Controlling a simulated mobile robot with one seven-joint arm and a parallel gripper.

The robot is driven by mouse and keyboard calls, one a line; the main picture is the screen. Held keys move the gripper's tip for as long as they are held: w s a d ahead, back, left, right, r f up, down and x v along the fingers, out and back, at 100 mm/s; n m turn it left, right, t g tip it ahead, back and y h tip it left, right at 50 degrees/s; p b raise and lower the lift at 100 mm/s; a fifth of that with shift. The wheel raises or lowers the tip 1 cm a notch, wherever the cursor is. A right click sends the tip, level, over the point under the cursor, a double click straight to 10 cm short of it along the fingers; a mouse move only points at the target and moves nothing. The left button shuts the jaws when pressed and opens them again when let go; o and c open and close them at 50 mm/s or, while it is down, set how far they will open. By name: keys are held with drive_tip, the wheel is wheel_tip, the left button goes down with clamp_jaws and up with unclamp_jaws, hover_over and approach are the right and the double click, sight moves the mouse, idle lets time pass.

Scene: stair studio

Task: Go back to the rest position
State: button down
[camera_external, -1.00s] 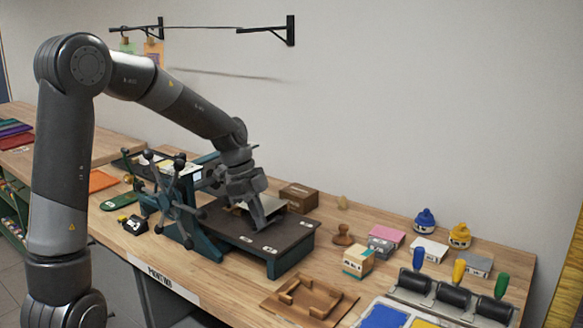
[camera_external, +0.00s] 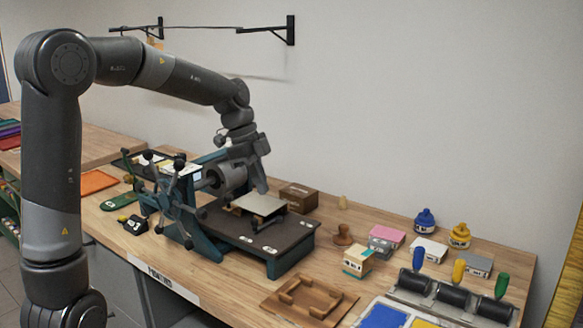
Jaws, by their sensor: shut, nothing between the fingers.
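My gripper (camera_external: 262,188) is shut and empty. It points down above the back of the printing press (camera_external: 200,240), clear of the press bed (camera_external: 275,232) as far as this view shows. The arm reaches over from the left, bent at the elbow.
The spoked wheel (camera_external: 172,200) sits at the press's left side. A brown box (camera_external: 299,197) stands close behind the bed. The space above the bench is open.

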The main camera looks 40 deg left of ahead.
drive_tip(key=shift+a+r, duration=0.15)
drive_tip(key=shift+r, duration=0.25)
